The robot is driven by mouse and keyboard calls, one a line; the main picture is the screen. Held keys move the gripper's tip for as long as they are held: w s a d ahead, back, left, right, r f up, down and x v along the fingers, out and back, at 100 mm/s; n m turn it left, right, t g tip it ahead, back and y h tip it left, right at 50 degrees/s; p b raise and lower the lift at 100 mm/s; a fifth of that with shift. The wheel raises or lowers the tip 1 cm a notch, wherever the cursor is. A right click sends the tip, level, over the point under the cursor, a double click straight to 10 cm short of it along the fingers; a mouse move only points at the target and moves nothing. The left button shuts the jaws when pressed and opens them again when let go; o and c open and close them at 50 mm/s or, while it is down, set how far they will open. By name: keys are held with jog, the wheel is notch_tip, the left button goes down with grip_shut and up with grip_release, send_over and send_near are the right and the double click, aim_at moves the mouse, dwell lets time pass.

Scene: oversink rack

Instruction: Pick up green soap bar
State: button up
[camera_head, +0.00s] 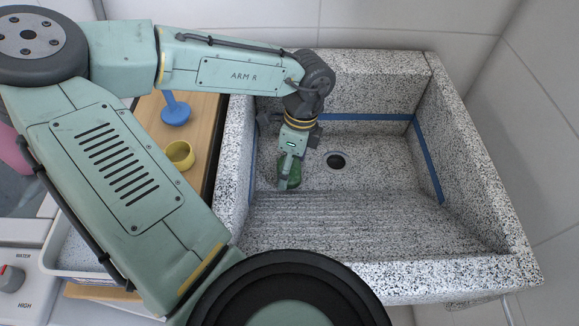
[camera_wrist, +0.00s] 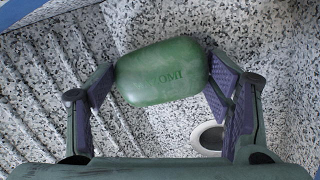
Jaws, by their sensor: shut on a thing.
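The green soap bar (camera_wrist: 162,72) is a rounded block with letters pressed into its face. In the wrist view it sits between the two purple-padded fingers of my gripper (camera_wrist: 160,80), which touch it at its left and right ends. In the head view my gripper (camera_head: 289,172) points down inside the speckled stone sink, left of the drain. The soap (camera_head: 294,178) shows there as a dark green patch, partly hidden by my gripper. I cannot tell whether the soap touches the sink floor.
The sink (camera_head: 480,258) has a ribbed slope at the front, a blue stripe around its walls and a round drain (camera_head: 337,161). Left of it, a wooden board (camera_head: 200,130) carries a blue item (camera_head: 175,112) and a yellow cup (camera_head: 180,155). The sink's right side is clear.

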notch_tip(320, 180, up, 9)
jog(key=shift+r, duration=0.2)
jog(key=shift+w+r, duration=0.1)
